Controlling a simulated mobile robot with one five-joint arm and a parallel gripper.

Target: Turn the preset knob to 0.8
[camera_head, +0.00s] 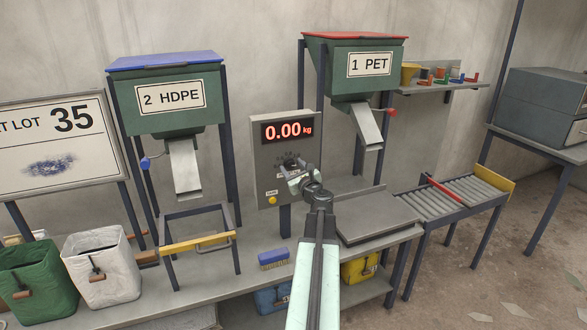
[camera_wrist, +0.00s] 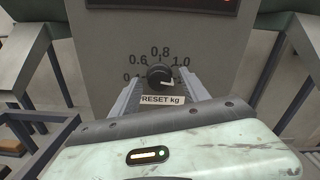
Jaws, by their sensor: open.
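The black preset knob (camera_wrist: 158,74) sits on the grey control panel, with 0.6, 0.8 and 1.0 marked around its top. A light mark on the knob appears toward its lower right, away from 0.8. In the head view the knob (camera_head: 290,162) shows just above my gripper. My gripper (camera_wrist: 161,80) is open, with one finger to the left and one to the right of the knob. I cannot tell whether either finger touches it. The right finger partly covers the scale's right end. The display (camera_head: 287,130) reads 0.00 kg.
A yellow button (camera_head: 272,199) is at the panel's lower left. The 2 HDPE hopper (camera_head: 168,100) stands left and the 1 PET hopper (camera_head: 352,66) right. A flat scale plate (camera_head: 378,217) and roller conveyor (camera_head: 455,195) lie to the right. A blue brush (camera_head: 273,259) lies on the bench.

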